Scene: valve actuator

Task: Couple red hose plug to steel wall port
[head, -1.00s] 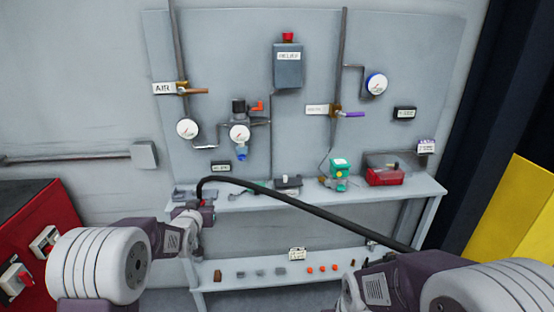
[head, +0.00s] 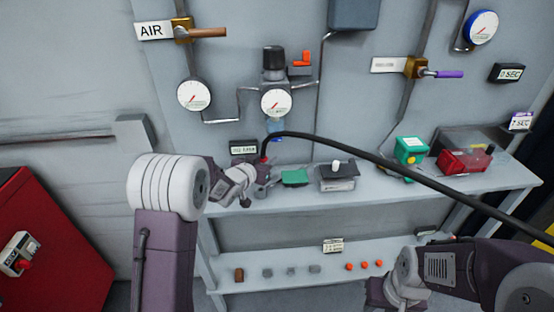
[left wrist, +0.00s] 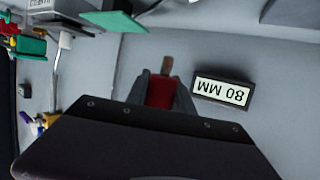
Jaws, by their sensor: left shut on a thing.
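My left gripper (head: 262,172) is shut on the red hose plug (head: 264,159) in front of the wall panel, just below a small black-framed label. The black hose (head: 360,153) arches up from the plug and runs right. In the left wrist view the red plug (left wrist: 160,93) sits between the grey fingers, and a small brownish tip (left wrist: 167,63) shows beyond it. I cannot tell whether that tip belongs to the plug or the wall. I cannot make out the steel wall port. My right gripper (head: 380,294) is partly visible at the bottom; its fingers are not clear.
Gauges and pipes are above. Small parts lie on the lower shelf (head: 330,281).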

